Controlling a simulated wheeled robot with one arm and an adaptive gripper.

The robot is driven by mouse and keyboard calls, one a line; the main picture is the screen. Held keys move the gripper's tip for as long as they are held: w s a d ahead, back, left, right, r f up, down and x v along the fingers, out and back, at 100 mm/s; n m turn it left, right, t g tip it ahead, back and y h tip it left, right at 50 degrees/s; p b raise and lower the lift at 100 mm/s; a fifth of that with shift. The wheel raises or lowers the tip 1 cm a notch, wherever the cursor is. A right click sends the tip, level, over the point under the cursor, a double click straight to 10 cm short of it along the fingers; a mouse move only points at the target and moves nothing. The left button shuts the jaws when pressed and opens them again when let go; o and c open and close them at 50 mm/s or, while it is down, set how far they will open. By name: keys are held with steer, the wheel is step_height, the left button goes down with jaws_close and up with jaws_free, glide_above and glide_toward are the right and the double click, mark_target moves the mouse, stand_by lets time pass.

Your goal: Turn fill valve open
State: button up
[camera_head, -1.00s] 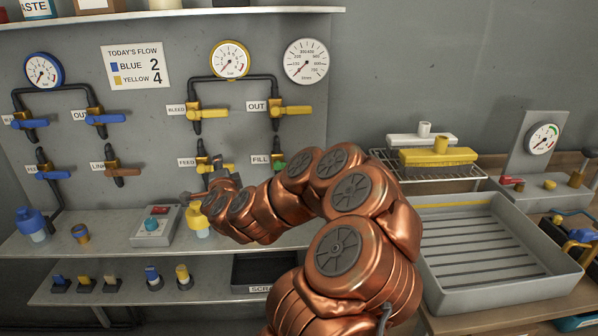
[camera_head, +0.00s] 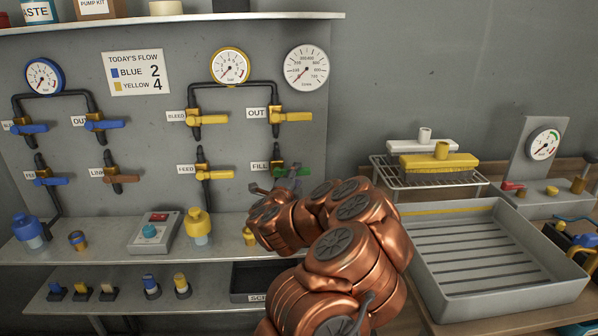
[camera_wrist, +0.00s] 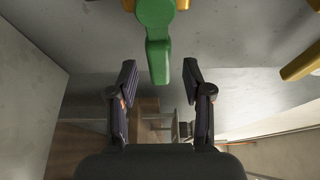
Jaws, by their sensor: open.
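The fill valve's green handle (camera_head: 298,172) is on the wall panel, right of the FILL label (camera_head: 260,166), partly hidden behind my gripper (camera_head: 274,188). In the wrist view the green handle (camera_wrist: 158,55) comes in from the top, and its free end shows between the two open fingertips of my gripper (camera_wrist: 160,82). Neither finger appears to touch it. How deep the handle sits between the fingers cannot be told. The handle's brass body is mostly hidden in the head view.
The yellow feed valve (camera_head: 210,175) is left of my gripper, and the yellow OUT valve (camera_head: 290,117) is above. A shelf (camera_head: 120,247) with a yellow-capped bottle (camera_head: 198,226) lies below. A grey tray (camera_head: 420,285) stands at the right.

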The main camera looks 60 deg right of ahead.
mark_target(299, 175)
steer(key=shift+x, duration=1.65)
jaws_close()
